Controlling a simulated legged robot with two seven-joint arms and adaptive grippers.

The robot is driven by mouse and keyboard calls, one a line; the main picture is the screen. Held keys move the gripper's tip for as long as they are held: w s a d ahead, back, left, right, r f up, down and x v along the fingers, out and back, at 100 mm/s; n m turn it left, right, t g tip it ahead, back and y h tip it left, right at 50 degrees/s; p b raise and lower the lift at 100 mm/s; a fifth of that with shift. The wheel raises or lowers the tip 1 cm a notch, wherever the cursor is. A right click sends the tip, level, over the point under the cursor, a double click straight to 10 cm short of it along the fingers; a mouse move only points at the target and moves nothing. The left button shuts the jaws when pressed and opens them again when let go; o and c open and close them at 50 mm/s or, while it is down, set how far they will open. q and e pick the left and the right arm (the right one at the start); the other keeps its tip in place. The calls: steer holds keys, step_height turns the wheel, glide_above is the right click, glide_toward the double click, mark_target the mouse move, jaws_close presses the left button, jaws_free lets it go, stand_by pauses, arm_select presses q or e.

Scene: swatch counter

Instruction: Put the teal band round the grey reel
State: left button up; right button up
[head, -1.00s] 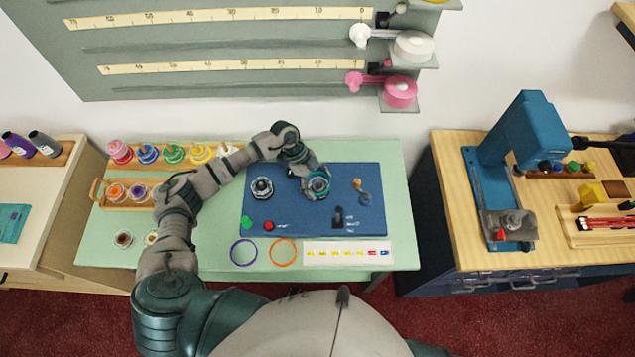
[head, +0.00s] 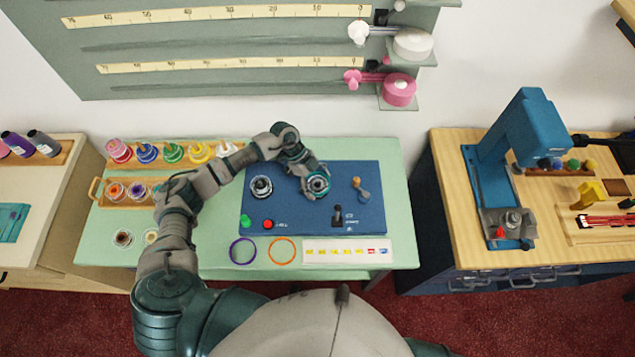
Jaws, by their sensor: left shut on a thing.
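My left gripper (head: 312,188) reaches down over the right half of the blue board. It is shut on the teal band (head: 318,177), which shows as a small ring at the fingertips. Grey shows inside the ring, right at the grey reel (head: 318,185), which the gripper partly covers. I cannot tell whether the band sits round the reel or just above it. My right gripper is not in view.
The blue board (head: 300,210) also bears a dark-and-silver spool (head: 261,187), green and red knobs, a black lever (head: 338,217) and a small orange-topped post (head: 357,184). Purple (head: 242,251) and orange (head: 282,251) rings lie in front. Racks of coloured spools stand left.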

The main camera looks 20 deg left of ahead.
arm_select(q)
steer(key=shift+f, duration=0.25)
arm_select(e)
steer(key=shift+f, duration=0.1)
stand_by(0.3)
arm_select(q)
steer(key=o, duration=0.6)
steer(key=shift+c, duration=0.2)
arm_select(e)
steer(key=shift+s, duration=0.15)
arm_select(q)
steer(key=shift+r, duration=0.2)
step_height(320, 180, up, 7)
steer(key=p, duration=0.7)
steer(key=shift+f, duration=0.2)
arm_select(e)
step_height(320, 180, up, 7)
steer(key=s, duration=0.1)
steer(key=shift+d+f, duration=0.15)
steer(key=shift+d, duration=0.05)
